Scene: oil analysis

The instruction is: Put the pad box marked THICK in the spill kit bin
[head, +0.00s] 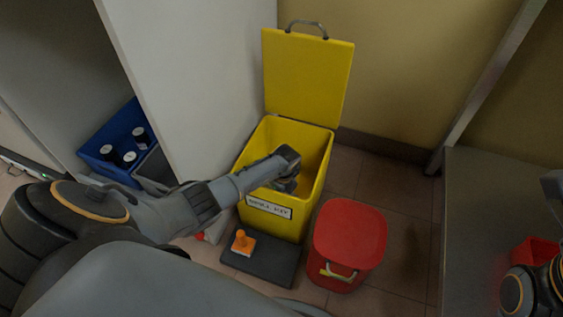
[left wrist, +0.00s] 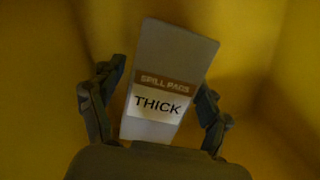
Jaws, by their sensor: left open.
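The yellow spill kit bin (head: 267,207) stands on the floor with its lid (head: 308,76) raised and a "SPILL KIT" label on its front. My left gripper (head: 287,179) reaches down into the bin's open top. In the left wrist view the grey pad box (left wrist: 165,88), labelled "SPILL PADS" and "THICK", lies tilted inside the yellow walls. My left gripper's fingers (left wrist: 160,112) are spread on either side of the box, with gaps visible. The box is not visible in the head view. My right gripper is not clearly in view; only part of my right arm shows at the right edge.
A red lidded bucket (head: 349,233) stands right of the bin. A dark mat or pedal (head: 262,266) with an orange-and-white item (head: 243,243) lies in front. A blue crate (head: 108,147) with several bottles stands at left, beyond a white panel (head: 190,75). A grey table (head: 487,200) is at right.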

